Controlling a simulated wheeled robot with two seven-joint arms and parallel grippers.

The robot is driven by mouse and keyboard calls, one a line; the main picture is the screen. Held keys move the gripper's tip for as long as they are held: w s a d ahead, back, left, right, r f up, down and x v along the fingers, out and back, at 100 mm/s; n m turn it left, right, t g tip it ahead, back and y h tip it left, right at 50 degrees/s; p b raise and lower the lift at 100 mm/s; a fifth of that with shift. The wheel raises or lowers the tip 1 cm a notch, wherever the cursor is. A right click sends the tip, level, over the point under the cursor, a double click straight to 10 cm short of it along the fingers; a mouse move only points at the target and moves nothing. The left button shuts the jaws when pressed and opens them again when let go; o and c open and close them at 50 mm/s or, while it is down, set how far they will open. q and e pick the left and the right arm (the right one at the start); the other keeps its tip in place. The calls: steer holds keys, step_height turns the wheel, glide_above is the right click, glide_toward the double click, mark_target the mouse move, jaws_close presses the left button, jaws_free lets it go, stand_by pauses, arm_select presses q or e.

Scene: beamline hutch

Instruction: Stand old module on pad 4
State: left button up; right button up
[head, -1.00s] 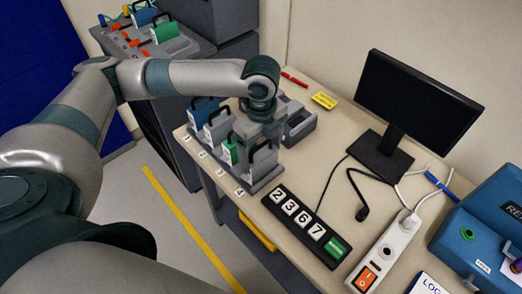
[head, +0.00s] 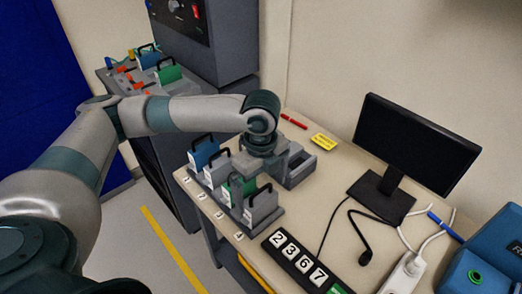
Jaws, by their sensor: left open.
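A grey module (head: 261,208) with a black handle stands upright at the near end of the rack of pads (head: 273,218), behind the label 4 (head: 238,236); it appears to be the old module on pad 4. My left gripper (head: 256,168) is open, above and behind this module, and looks clear of its handle. The gripper's fingers are partly hidden by its own body. A green module (head: 237,191), another grey module (head: 213,169) and a blue module (head: 204,153) stand in the same row towards the far end. My right gripper is out of view.
A black number strip (head: 298,258), a monitor (head: 415,145), cables and a blue case (head: 492,255) occupy the bench's right side. A cart (head: 115,85) with more modules stands at back left.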

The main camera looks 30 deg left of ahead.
arm_select(q)
step_height(320, 180, up, 15)
steer(key=shift+f+b, duration=0.15)
steer(key=shift+b, duration=0.25)
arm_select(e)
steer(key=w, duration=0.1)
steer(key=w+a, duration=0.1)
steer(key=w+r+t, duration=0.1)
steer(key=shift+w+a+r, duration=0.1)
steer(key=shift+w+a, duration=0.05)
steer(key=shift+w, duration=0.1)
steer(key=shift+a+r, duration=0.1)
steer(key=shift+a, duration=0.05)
